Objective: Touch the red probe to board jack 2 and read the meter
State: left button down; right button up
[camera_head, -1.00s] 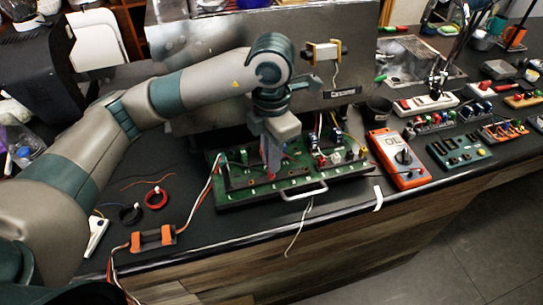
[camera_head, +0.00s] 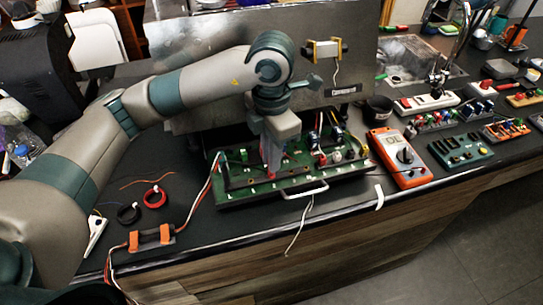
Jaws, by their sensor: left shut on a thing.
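The green board (camera_head: 240,197) lies on the dark bench in a tray with a white front handle, carrying several parts and pale labels. My left gripper (camera_head: 272,165) points down over its left-middle part, shut on the red probe (camera_head: 270,158). The probe's tip is low at the board; I cannot tell which jack it touches, as the jack numbers are too small to read. The orange meter (camera_head: 412,177) lies right of the board with its dial and lit display facing up. The display digits are too small to read surely. My right gripper is out of view.
A steel brewer body (camera_head: 205,100) stands behind the board. An orange-and-black clamp-like holder (camera_head: 152,238), a red ring (camera_head: 154,197) and a black ring (camera_head: 129,213) lie at the left. A green module (camera_head: 459,149) and several small boards crowd the right. Bench front is mostly clear.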

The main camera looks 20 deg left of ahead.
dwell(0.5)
pick_arm(q)
jog(key=shift+f+b, duration=0.1)
jog(key=shift+b, duration=0.3)
dwell(0.6)
dwell(1.2)
dwell(0.9)
jog(key=shift+r+p, duration=1.05)
jog(key=shift+r, duration=1.45)
